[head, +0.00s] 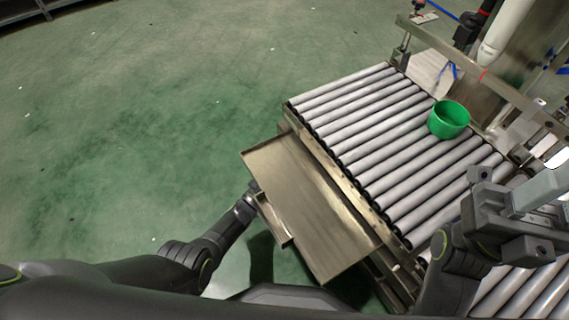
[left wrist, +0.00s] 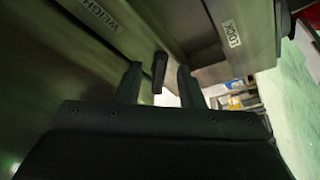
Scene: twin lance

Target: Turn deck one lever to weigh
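The lever (left wrist: 159,70) is a short dark handle in the left wrist view. It hangs between the two fingers of my left gripper (left wrist: 160,85), with visible gaps on both sides. My left gripper is open around it. A WEIGH label (left wrist: 97,13) is at the upper left and a LOCK label (left wrist: 231,33) is to the right on the metal face. In the head view, my left arm reaches to the steel tray's left edge and the lever is hidden. My right gripper (head: 505,225) is over the rollers at the right; its fingers are unclear.
The roller deck (head: 345,120) carries a green cup (head: 449,119) near its far side. A steel tray (head: 305,200) juts out from the deck's near left side. Metal rails and a white pipe (head: 505,30) stand at the upper right. The green floor at left is clear.

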